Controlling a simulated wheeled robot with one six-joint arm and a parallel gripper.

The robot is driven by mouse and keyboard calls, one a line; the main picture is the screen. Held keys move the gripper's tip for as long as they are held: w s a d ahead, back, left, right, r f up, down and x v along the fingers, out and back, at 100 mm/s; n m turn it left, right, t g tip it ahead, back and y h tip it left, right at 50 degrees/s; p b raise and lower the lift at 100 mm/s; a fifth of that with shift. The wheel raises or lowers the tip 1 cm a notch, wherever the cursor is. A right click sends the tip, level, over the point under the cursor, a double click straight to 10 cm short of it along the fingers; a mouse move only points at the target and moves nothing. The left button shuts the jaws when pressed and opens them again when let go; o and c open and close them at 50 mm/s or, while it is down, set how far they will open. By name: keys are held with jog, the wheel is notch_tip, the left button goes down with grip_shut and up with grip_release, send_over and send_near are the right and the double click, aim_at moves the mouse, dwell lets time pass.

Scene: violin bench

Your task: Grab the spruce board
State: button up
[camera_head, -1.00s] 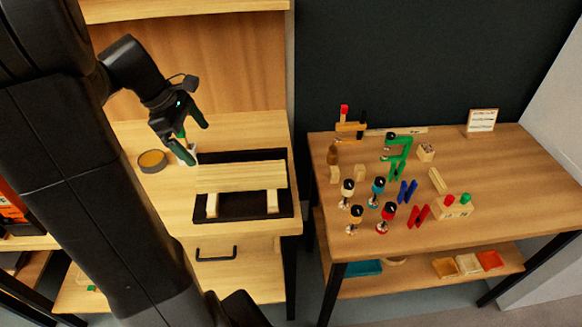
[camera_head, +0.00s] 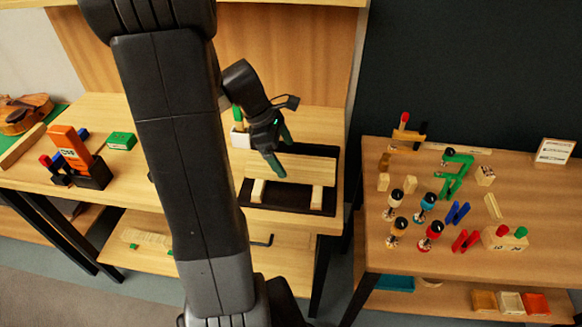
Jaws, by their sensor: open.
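The spruce board appears to be the pale flat board (camera_head: 312,169) lying across two light wooden blocks on a black tray (camera_head: 290,207) on the left bench. My gripper (camera_head: 283,155) is open and empty, with its dark green-tinted fingers pointing down. It overlaps the left part of the board in the picture and appears to be above it. I cannot tell the height gap or whether a finger touches.
A white cup (camera_head: 240,138) with a green item stands just left of the gripper. The right table (camera_head: 540,222) holds bottles and clamps.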

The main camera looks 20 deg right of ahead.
aim_at(291, 164)
jog(key=x, duration=0.3)
jog(key=shift+s+f, duration=0.1)
jog(key=shift+s, duration=0.05)
jog(key=shift+c, duration=0.5)
jog(key=c, duration=1.1)
